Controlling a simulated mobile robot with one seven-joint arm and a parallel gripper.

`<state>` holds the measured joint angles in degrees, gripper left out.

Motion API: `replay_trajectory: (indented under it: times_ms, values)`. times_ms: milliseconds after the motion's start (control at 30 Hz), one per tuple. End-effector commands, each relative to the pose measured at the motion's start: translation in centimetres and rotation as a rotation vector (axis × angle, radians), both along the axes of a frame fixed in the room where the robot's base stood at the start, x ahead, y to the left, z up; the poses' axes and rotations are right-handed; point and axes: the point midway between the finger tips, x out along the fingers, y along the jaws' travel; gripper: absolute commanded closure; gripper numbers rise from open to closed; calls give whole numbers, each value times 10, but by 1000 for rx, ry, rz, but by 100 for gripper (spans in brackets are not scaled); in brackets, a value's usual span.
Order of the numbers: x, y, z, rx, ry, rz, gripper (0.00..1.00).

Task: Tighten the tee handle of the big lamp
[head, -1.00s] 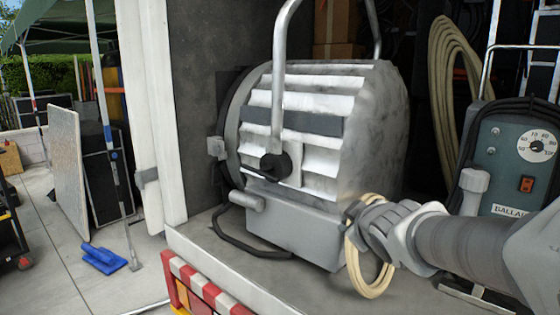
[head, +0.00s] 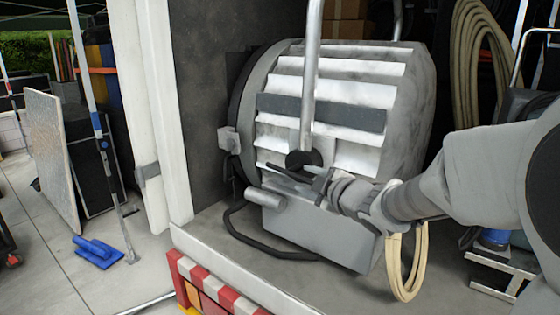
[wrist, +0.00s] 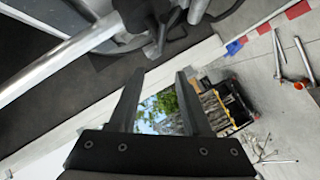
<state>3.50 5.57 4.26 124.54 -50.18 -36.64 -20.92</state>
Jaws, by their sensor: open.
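The big lamp (head: 325,125) is a silver, ribbed housing on the truck's deck, with a grey yoke tube (head: 312,70) at its side. The dark round tee handle (head: 303,159) sits at the foot of the yoke. My gripper (head: 282,174) is beside and just below the handle, its dark fingers pointing left in the head view. In the wrist view my gripper (wrist: 157,76) is open, with nothing between its fingers. There the yoke tube (wrist: 60,60) crosses the upper left, and the dark handle (wrist: 142,18) lies beyond the fingertips. The fingers and wrist partly cover the lamp's lower side.
A coiled tan cable (head: 405,270) hangs behind my forearm. A black cable (head: 255,240) loops at the lamp's base. The deck's front edge (head: 220,270) has a red and white strip below it. A white post (head: 155,110) stands to the left.

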Motion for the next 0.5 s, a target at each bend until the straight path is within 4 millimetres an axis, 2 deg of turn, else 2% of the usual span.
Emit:
replay_trajectory:
  times_ms: [267, 500]
  values:
    - [9, 10, -3, -2, -9, 26, 52]
    - [42, 29, -11, -1, -7, 26, 52]
